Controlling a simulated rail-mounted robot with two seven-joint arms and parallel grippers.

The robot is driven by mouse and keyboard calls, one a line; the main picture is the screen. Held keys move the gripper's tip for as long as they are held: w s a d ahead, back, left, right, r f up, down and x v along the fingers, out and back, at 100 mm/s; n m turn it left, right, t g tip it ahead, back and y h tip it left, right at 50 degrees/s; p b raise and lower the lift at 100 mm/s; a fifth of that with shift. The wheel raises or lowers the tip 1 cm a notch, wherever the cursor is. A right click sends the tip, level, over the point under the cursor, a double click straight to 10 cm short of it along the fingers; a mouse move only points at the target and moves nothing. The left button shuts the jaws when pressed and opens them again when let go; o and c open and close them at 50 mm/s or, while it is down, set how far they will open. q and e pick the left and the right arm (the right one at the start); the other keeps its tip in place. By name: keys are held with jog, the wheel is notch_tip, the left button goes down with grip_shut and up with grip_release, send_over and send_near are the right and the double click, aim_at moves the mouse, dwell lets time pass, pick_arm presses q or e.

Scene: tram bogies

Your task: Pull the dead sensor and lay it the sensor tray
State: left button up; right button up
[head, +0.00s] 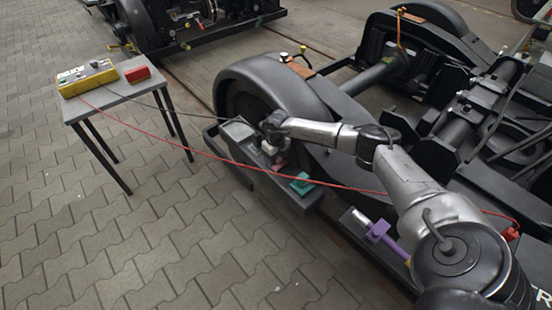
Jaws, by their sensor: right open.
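My right gripper (271,138) reaches in over a dark shelf (310,200) beside the large wheel. It is open, and its fingers are small and partly hidden by its own body. A small pale block (267,148) and a pinkish piece (278,165) lie just below it; I cannot tell whether it touches them, or which piece is the dead sensor. A shallow grey tray (238,131), perhaps the sensor tray, is just left of the gripper. A teal block (302,184) is further along the shelf. My left gripper is not in view.
A small table (120,92) at the left holds a yellow control box (87,78) and a red box (138,74). A red cable (230,160) crosses in front of the shelf. A purple piece (378,232) is near my right arm. Paving at left is clear.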

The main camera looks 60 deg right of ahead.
dwell(0.5)
jog(key=shift+p, duration=0.3)
dwell(0.4)
jog(key=shift+c, duration=0.3)
jog(key=shift+c, duration=1.4)
grip_shut()
jog(key=shift+r+p, duration=0.2)
jog(key=shift+p, duration=0.2)
